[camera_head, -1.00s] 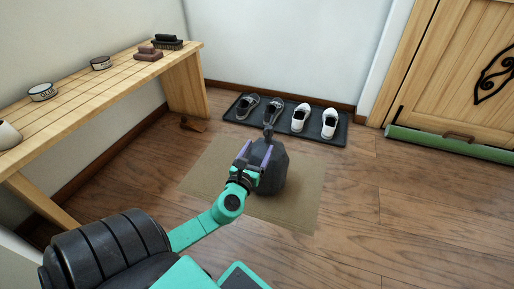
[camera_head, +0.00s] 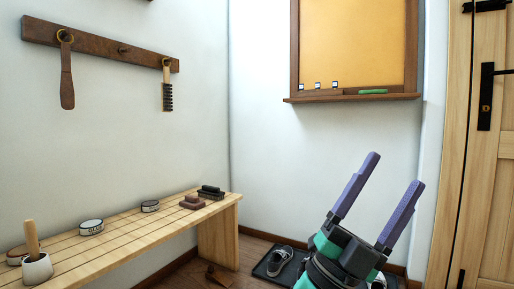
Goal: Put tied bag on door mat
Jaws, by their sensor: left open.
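My left gripper (camera_head: 394,171) is raised at the lower right of the head view. Its two purple fingers point up and are spread apart, with only bare wall showing between them. The dark tied bag and the tan door mat are outside the view now. My right gripper does not show.
A wooden bench (camera_head: 150,225) along the left wall carries tins (camera_head: 90,227), brushes (camera_head: 210,192) and a white pot (camera_head: 37,268). A dark shoe tray (camera_head: 262,268) with shoes (camera_head: 279,260) is partly hidden by my gripper. A wooden door (camera_head: 484,180) stands at right.

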